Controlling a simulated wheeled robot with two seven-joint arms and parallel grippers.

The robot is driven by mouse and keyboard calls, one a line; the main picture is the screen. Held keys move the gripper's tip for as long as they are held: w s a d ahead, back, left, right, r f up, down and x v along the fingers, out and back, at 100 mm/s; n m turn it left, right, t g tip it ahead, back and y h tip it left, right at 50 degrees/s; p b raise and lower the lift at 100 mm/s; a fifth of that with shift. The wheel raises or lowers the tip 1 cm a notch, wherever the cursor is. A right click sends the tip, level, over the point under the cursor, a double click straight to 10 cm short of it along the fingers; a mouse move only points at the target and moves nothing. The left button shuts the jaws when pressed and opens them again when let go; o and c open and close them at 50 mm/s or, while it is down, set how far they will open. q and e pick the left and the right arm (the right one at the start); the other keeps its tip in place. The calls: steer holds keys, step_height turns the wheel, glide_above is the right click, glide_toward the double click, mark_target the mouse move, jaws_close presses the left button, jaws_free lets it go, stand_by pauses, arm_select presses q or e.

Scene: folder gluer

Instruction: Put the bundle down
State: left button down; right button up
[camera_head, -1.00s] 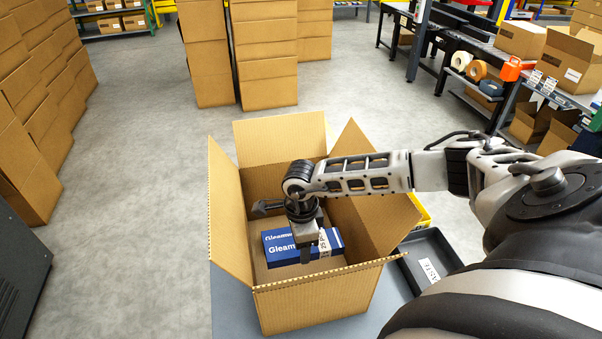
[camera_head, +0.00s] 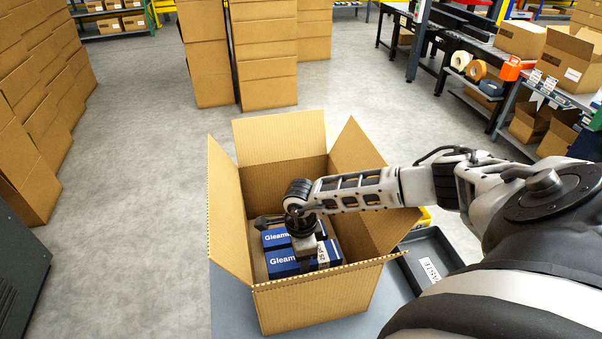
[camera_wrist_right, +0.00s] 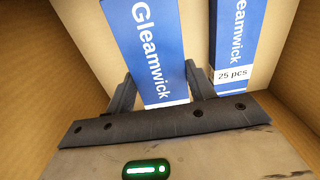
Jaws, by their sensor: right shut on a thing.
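An open cardboard box (camera_head: 315,303) stands in the middle of the head view with its flaps up. My right gripper (camera_head: 305,262) reaches down into it and is shut on a blue Gleamwick bundle (camera_head: 290,268), the nearer of two in the box. In the right wrist view my right gripper (camera_wrist_right: 160,90) has a finger on each side of this bundle (camera_wrist_right: 155,45). A second blue bundle (camera_head: 277,238) lies just behind it; it also shows at the right in the right wrist view (camera_wrist_right: 233,40). I cannot tell whether the held bundle touches the box floor. My left gripper is out of view.
The box's walls and raised flaps (camera_head: 228,215) surround the gripper closely. A dark tray (camera_head: 428,255) lies right of the box on the grey surface (camera_head: 232,305). Stacked cartons (camera_head: 265,50) stand behind, and a workbench with tape rolls (camera_head: 476,70) is at the back right.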

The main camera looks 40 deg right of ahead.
steer(key=o, duration=1.1)
steer(key=shift+c, duration=0.2)
steer(key=shift+r+p, duration=0.45)
steer(key=shift+p, duration=0.05)
step_height(320, 180, up, 12)
steer(key=b, duration=0.1)
steer(key=shift+r, duration=0.15)
